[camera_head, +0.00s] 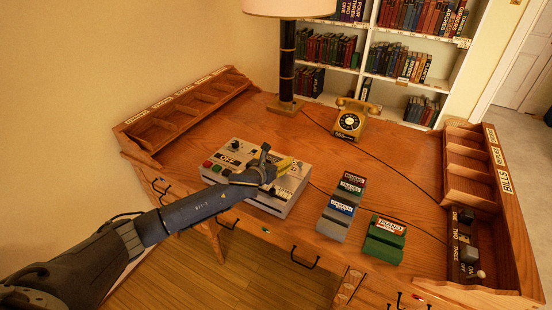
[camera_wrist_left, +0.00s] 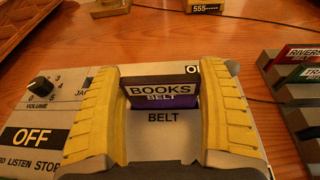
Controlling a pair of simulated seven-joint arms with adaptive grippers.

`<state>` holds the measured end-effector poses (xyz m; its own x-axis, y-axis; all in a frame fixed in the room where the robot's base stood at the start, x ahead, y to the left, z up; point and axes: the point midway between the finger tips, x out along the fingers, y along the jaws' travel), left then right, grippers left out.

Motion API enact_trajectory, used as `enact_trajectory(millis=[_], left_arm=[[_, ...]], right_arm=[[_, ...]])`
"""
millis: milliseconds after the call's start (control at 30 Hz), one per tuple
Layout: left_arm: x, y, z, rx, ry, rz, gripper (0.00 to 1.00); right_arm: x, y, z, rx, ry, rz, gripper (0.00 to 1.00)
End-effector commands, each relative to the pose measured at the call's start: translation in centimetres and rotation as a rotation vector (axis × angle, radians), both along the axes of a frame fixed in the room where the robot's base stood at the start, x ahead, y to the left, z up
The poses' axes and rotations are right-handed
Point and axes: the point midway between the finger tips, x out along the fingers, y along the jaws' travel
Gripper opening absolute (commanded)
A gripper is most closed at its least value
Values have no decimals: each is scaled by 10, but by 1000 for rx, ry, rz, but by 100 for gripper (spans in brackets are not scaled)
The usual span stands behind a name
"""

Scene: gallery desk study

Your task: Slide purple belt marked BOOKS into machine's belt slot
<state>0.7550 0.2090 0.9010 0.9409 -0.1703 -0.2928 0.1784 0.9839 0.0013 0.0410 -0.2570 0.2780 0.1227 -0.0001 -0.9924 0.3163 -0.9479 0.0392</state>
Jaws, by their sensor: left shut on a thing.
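The belt stands directly behind the printed word BELT on the machine's top. Its lower edge meets the slot area there; I cannot tell how deep it sits. My left gripper is shut on the belt, low over the machine. My right gripper is not in view.
A grey rack (camera_head: 333,226) holds several labelled belts right of the machine. A green holder (camera_head: 385,240) marked PIANO stands beside it. A lamp (camera_head: 287,60) and a yellow telephone (camera_head: 350,122) stand at the back.

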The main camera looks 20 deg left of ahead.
Motion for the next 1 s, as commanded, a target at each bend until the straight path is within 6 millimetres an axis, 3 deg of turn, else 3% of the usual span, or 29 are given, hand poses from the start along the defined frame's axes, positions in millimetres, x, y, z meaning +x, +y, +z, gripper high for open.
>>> enact_trajectory(millis=[1000], left_arm=[[0,0,-22,-1,1,0,51]], right_arm=[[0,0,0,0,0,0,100]])
